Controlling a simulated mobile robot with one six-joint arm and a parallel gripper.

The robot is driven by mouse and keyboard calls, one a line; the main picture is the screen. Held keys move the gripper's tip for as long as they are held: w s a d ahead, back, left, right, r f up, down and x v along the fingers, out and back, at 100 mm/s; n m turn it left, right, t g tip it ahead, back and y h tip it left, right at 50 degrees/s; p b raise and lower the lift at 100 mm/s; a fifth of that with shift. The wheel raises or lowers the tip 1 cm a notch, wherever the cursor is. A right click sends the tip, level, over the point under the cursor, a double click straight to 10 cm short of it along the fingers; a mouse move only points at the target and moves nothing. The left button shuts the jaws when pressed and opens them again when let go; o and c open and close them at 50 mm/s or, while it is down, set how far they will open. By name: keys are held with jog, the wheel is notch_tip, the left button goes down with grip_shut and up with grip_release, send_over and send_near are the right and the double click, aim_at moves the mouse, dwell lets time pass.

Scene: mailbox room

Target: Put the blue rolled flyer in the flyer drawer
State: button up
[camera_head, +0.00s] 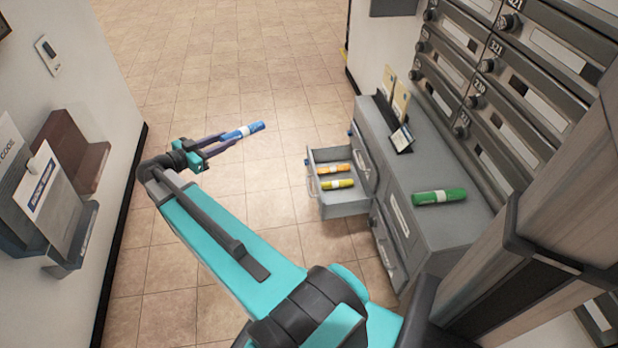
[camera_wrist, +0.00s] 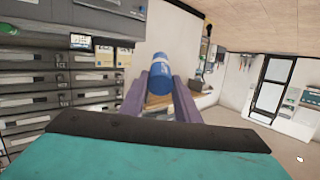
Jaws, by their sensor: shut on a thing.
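My gripper (camera_head: 222,142) is shut on the blue rolled flyer (camera_head: 243,131) and holds it in the air to the left of the open drawer. The flyer has a white band and sticks out past the fingertips. In the wrist view the blue rolled flyer (camera_wrist: 159,72) shows end-on between my purple fingers. The open flyer drawer (camera_head: 345,208) extends from the grey cabinet. An orange rolled flyer (camera_head: 334,169) and a yellow rolled flyer (camera_head: 338,184) lie inside it.
A green rolled flyer (camera_head: 438,196) lies on top of the grey cabinet (camera_head: 418,172), near a small card holder (camera_head: 401,139). Mailboxes (camera_head: 505,95) rise behind it. Wall racks with papers (camera_head: 62,200) hang at left. Tiled floor (camera_head: 230,60) beyond my gripper is clear.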

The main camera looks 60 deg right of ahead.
jog(key=s+d+f+m+g+y+b, duration=0.6)
jog(key=s+d+f+b, duration=0.8)
jog(key=s+d+f, duration=0.6)
jog(key=shift+s+f+m+g+y+b, duration=0.35)
jog(key=shift+s+m+g, duration=0.1)
jog(key=shift+m+g, duration=0.15)
jog(key=shift+s+d+f, duration=0.1)
jog(key=shift+f, duration=0.05)
jog(key=s+d+f+b, duration=0.5)
jog(key=s+f, duration=0.1)
jog(key=f, duration=0.4)
jog(key=shift+f, duration=0.35)
